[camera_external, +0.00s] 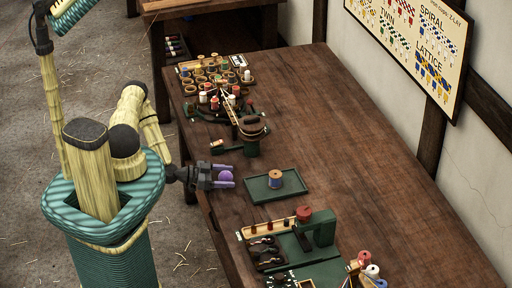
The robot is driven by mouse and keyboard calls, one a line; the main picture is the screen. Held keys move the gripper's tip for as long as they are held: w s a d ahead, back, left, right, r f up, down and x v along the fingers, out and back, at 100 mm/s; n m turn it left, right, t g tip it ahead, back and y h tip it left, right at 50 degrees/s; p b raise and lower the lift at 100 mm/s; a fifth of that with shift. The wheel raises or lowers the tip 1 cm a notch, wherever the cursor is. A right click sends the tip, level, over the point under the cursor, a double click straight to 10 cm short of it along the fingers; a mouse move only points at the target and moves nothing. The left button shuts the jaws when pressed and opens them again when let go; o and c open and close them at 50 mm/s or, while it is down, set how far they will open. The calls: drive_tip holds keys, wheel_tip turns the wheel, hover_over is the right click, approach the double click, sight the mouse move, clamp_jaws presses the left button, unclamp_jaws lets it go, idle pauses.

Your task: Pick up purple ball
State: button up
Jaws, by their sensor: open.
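The purple ball (226,177) is at the left edge of the wooden table, by the tips of my gripper (224,177). My gripper reaches in from the left with its purple-tipped fingers apart. The ball appears between or just under the two fingers. From this one view I cannot tell whether the fingers touch it, or whether it rests on the table.
A green tray (262,197) with a spool (275,179) lies just right of my gripper. Behind it stand a green device (251,143) and a rack of spools (217,75). A green machine (320,229) stands in front. The table's right side (365,140) is clear.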

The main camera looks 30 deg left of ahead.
sight(226, 172)
idle(0.4)
drive_tip(key=c, duration=1)
wheel_tip(226, 172, up, 10)
drive_tip(key=shift+b, duration=0.65)
